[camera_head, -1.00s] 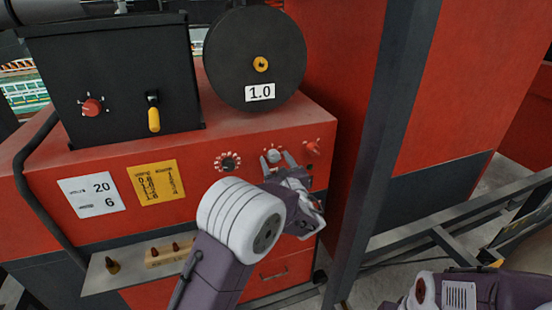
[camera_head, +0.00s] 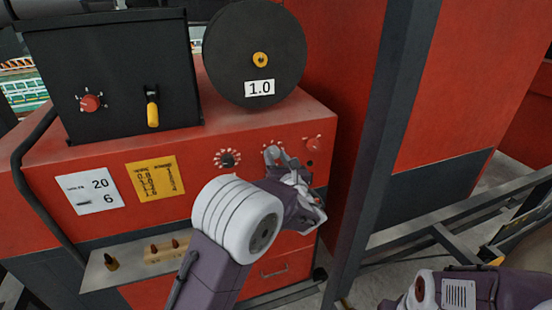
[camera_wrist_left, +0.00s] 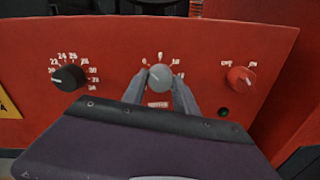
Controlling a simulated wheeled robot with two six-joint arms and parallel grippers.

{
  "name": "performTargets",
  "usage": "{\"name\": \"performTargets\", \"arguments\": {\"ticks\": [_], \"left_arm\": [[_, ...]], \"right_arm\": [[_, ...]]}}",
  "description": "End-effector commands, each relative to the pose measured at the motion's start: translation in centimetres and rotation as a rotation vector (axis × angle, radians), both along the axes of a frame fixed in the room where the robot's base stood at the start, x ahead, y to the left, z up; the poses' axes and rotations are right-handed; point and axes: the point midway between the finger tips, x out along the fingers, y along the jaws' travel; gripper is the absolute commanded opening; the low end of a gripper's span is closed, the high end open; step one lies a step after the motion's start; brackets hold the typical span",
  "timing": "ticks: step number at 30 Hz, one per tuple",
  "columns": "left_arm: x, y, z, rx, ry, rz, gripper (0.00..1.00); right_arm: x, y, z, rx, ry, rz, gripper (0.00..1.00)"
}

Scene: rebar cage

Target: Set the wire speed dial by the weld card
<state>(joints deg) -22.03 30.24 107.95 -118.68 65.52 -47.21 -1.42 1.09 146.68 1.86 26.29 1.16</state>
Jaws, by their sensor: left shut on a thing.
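The red welding machine's front panel (camera_head: 130,213) carries a row of dials. My left gripper (camera_head: 274,154) is shut on the grey middle dial, which shows between its fingertips in the left wrist view (camera_wrist_left: 159,77). The black dial (camera_head: 227,158) is left of it and also shows in the left wrist view (camera_wrist_left: 69,77). A red dial (camera_head: 312,143) is to its right. The white weld card (camera_head: 91,191) reads 20 and 6. The yellow chart card (camera_head: 155,179) is beside it, its text too small to read. My right gripper is not in view.
A black spool (camera_head: 235,35) labelled 1.0 and a black box with a red knob (camera_head: 90,103) and yellow lever (camera_head: 152,110) stand on top. A small shelf (camera_head: 100,277) holds several small parts. A dark post (camera_head: 385,130) rises right of the panel.

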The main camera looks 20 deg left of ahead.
Motion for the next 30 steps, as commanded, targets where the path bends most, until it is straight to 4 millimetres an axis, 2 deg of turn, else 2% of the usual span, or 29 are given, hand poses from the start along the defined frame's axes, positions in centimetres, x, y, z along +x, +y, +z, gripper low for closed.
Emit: {"name": "performTargets", "arguments": {"ticks": [2,3,4,5,15,24,30], "left_arm": [[0.0,0.0,0.0,-0.001,0.000,-0.001,0.00],[0.0,0.0,0.0,-0.001,0.000,-0.001,0.46],[0.0,0.0,0.0,-0.001,0.000,-0.001,0.54],[0.0,0.0,0.0,-0.002,0.000,-0.001,0.56],[-0.4,-0.3,-0.2,-0.003,-0.003,-0.001,0.56],[-5.8,-3.6,-0.4,-0.005,-0.003,-0.005,0.56],[-7.7,-4.7,0.0,-0.003,-0.001,-0.002,0.56]], "right_arm": [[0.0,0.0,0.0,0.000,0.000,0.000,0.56],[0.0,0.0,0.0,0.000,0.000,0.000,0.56],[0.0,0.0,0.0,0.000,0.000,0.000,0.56],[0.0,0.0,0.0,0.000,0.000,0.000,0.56],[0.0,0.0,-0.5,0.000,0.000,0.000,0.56],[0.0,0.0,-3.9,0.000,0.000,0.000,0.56],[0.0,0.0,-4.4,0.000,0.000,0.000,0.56]]}}
